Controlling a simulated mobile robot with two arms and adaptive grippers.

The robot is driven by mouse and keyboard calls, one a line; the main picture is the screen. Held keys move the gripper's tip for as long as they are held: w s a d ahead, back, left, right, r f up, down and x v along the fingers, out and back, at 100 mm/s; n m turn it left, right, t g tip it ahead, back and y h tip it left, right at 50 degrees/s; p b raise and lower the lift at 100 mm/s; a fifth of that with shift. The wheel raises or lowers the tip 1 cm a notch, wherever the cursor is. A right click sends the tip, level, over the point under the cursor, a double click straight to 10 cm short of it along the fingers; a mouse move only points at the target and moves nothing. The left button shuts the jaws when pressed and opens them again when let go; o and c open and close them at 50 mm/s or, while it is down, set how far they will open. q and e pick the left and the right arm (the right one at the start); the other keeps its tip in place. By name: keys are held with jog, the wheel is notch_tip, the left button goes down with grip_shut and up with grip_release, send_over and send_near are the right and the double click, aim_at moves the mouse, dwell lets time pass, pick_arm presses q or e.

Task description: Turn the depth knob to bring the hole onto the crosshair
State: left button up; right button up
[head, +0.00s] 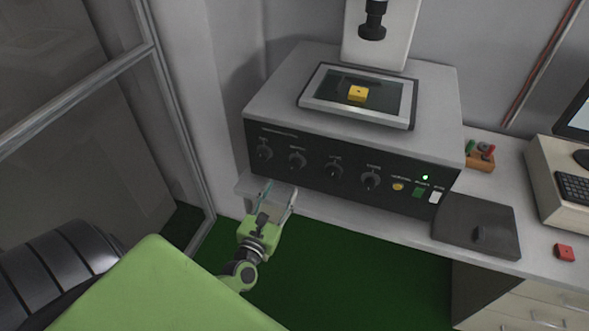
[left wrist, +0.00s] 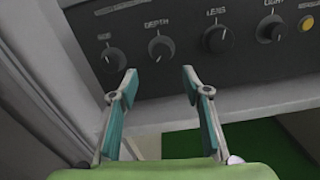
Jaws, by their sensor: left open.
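The depth knob (left wrist: 160,48) is dark and round, with its DEPTH label above it in the left wrist view. In the head view it is the second knob from the left (head: 297,160) on the black front panel. My left gripper (head: 279,189) is open and empty, just below and in front of the panel. In the left wrist view its fingertips (left wrist: 159,73) are spread below the depth knob, apart from it. A yellow block (head: 358,94) with a small dark spot on top sits on the machine's stage (head: 312,97). I cannot make out a crosshair. My right gripper is not in view.
Neighbouring knobs flank the depth knob: one at left (left wrist: 110,58) and the lens knob (left wrist: 218,39) at right. A bench edge lies below the panel. A dark flat plate (head: 490,212), a keyboard (head: 574,187) and a red block (head: 564,252) are at right.

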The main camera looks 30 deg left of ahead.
aim_at(294, 167)
pick_arm(q)
jog(key=x, duration=0.4)
jog(key=p+x, duration=0.1)
jog(key=x, duration=0.3)
jog(key=shift+w+d+r, duration=0.1)
jog(key=shift+w+d, duration=0.05)
jog(key=shift+w, duration=0.85)
jog(key=shift+a, duration=0.2)
jog(key=c, duration=1)
jog(key=shift+c, duration=0.4)
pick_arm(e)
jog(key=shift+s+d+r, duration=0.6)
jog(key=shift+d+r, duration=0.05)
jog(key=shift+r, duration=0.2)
